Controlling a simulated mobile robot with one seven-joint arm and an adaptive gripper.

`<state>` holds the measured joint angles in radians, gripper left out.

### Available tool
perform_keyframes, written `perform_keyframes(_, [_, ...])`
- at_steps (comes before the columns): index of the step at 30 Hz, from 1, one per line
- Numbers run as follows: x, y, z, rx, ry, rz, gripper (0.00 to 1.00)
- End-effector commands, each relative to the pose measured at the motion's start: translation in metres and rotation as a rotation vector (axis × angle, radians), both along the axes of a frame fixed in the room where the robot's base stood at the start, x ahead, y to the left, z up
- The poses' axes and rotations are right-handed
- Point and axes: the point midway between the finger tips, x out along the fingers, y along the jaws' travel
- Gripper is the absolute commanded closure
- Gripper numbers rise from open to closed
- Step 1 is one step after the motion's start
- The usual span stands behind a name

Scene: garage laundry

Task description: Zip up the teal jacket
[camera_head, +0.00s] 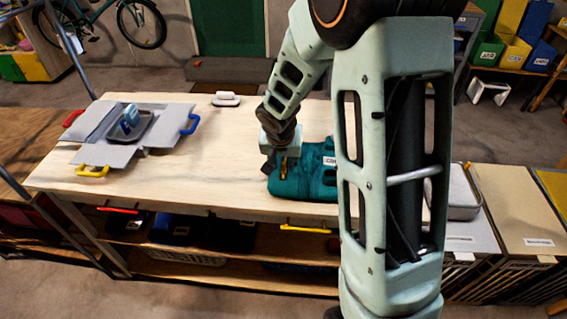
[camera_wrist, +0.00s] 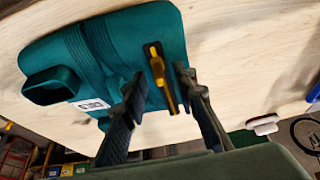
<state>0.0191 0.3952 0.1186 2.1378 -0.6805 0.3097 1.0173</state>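The teal jacket (camera_head: 305,183) lies flat on the wooden table, partly hidden behind my arm. In the wrist view the jacket (camera_wrist: 135,40) shows a dark seam, a white label and a yellow zip pull (camera_wrist: 159,68) on a dark track. The pull also shows as a small yellow spot in the head view (camera_head: 284,166). My gripper (camera_wrist: 160,84) is open, with one dark finger on each side of the lower part of the pull. I cannot tell whether either finger touches it. In the head view my gripper (camera_head: 276,164) is low over the jacket's left part.
A white-handled brush (camera_head: 226,99) lies at the back edge. The table between box and jacket is clear. Bins stand to the right.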

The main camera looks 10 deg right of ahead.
Motion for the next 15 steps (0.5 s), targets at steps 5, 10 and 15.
perform_keyframes(5, [0.0010,-0.0006,-0.0029,-0.001,0.000,0.001,0.74])
perform_keyframes(10, [0.0009,-0.0007,-0.0027,-0.001,0.000,0.001,0.76])
perform_keyframes(15, [0.0008,-0.0008,-0.0025,-0.001,0.000,0.001,0.95])
